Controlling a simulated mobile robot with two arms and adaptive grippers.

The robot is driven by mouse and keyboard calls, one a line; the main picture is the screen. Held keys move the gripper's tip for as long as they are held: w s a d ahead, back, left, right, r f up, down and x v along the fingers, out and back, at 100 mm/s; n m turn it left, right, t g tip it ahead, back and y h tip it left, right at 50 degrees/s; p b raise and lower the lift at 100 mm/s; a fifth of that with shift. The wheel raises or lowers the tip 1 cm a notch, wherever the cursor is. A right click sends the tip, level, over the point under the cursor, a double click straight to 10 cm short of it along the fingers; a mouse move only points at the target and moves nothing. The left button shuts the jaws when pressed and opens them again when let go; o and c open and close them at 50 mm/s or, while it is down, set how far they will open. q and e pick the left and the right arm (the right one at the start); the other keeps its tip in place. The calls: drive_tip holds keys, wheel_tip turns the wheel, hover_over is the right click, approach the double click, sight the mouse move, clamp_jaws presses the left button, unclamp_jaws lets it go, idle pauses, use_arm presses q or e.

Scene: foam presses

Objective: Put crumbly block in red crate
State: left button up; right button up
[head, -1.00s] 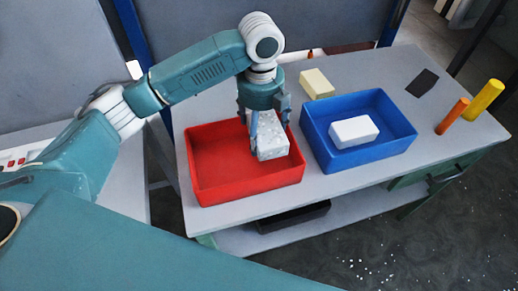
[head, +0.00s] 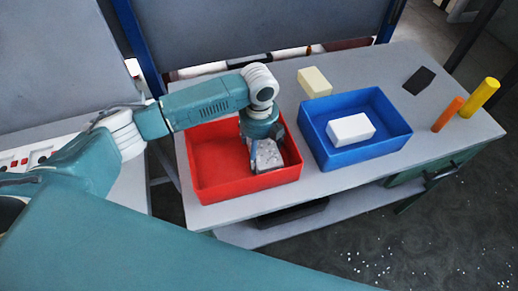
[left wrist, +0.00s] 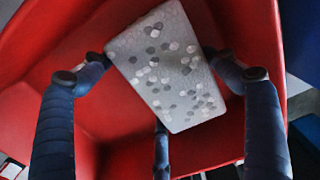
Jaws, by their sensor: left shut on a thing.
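The crumbly block (head: 267,156) is pale grey-white with a speckled, pitted face. My left gripper (head: 262,140) is shut on it, inside the right part of the red crate (head: 212,185). In the left wrist view the gripper's dark fingers (left wrist: 160,75) press on the block's two sides, and its speckled face (left wrist: 168,68) shows between them, with red crate walls (left wrist: 250,30) around. Whether the block touches the crate floor I cannot tell. My right gripper is not in view.
A blue crate (head: 375,155) with a smooth white block (head: 351,129) stands right of the red crate. A cream block (head: 314,82), a dark flat piece (head: 419,80), an orange cylinder (head: 447,114) and a yellow cylinder (head: 480,97) are on the table. White crumbs lie on the floor.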

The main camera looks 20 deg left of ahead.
sight(259, 149)
use_arm(q)
drive_tip(key=shift+f, duration=0.15)
drive_tip(key=o, duration=0.9)
wheel_tip(259, 149, up, 11)
drive_tip(key=b, duration=0.3)
drive_tip(key=shift+b, duration=0.3)
drive_tip(key=shift+r, duration=0.7)
